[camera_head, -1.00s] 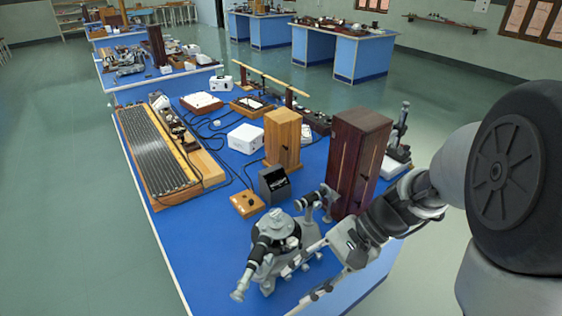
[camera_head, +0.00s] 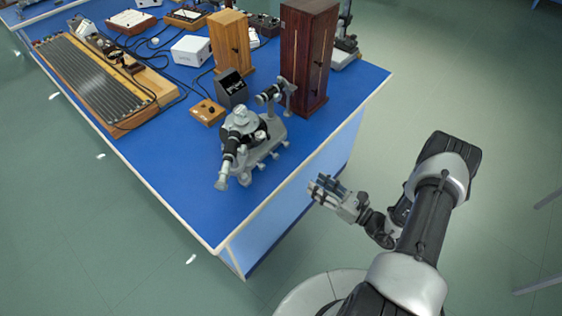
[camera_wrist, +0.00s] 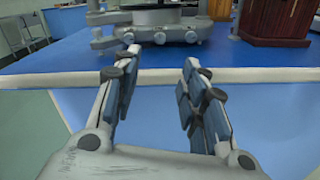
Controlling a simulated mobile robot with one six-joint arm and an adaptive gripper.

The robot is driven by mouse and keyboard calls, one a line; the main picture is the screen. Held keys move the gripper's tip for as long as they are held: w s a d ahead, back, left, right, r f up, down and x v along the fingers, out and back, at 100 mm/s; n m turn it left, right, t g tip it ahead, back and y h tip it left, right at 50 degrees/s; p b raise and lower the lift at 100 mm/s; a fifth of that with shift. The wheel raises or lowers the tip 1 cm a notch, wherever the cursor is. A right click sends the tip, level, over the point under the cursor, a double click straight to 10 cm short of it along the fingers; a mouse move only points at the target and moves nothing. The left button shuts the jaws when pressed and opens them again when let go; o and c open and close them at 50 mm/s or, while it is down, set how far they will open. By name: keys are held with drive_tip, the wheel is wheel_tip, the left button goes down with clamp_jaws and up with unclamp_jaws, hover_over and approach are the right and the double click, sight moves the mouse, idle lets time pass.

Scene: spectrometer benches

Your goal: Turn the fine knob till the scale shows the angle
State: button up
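The grey and black spectrometer (camera_head: 242,122) stands near the front right edge of the blue bench (camera_head: 190,185). Its telescope points toward the front left. Small grey knobs (camera_head: 262,166) line its base; which one is the fine knob I cannot tell. The round scale is too small to read. In the wrist view the lower part of the spectrometer (camera_wrist: 165,22) and its base knobs (camera_wrist: 160,38) show ahead, beyond the bench edge. My gripper (camera_head: 318,187) is outside the bench edge, apart from the spectrometer. In the wrist view my gripper (camera_wrist: 160,57) has its fingers spread and nothing between them.
A dark wooden cabinet (camera_head: 306,60) and a lighter one (camera_head: 230,42) stand behind the spectrometer. A small black box (camera_head: 231,90) and a wooden box (camera_head: 207,112) are close behind it. The bench's front left part is clear. Open floor lies right of the bench.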

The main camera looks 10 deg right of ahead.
sight(278, 157)
drive_tip(key=b+x, duration=0.3)
drive_tip(key=x, duration=1.4)
drive_tip(key=shift+w+a+f, duration=0.1)
drive_tip(key=shift+c, duration=0.4)
clamp_jaws()
